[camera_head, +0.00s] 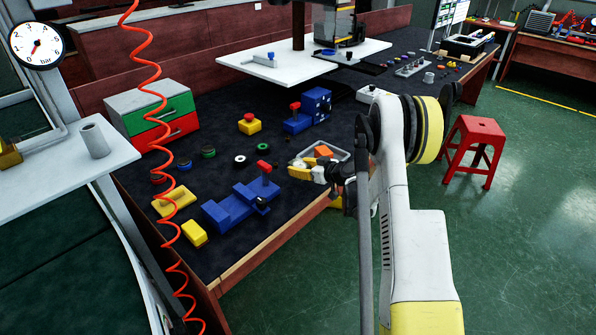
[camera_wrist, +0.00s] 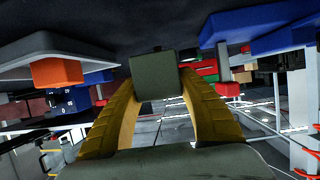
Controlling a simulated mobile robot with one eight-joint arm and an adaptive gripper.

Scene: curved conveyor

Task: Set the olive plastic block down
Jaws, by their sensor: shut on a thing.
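The olive plastic block (camera_wrist: 156,75) is a dull green-grey cube in the wrist view. It sits between the tips of the two curved yellow fingers of my gripper (camera_wrist: 156,88), which is shut on it. In the head view my gripper (camera_head: 301,172) is over the front edge of the dark workbench (camera_head: 238,222), beside a grey tray (camera_head: 341,154). I cannot make out the block clearly in the head view. How high the block is above the bench is hard to tell.
An orange block (camera_head: 323,151) is in the tray. A blue fixture with a red knob (camera_head: 264,166) stands left of my gripper. Yellow blocks (camera_head: 194,233) and several small rings (camera_head: 240,160) lie further left. Dark bench surface between them is bare.

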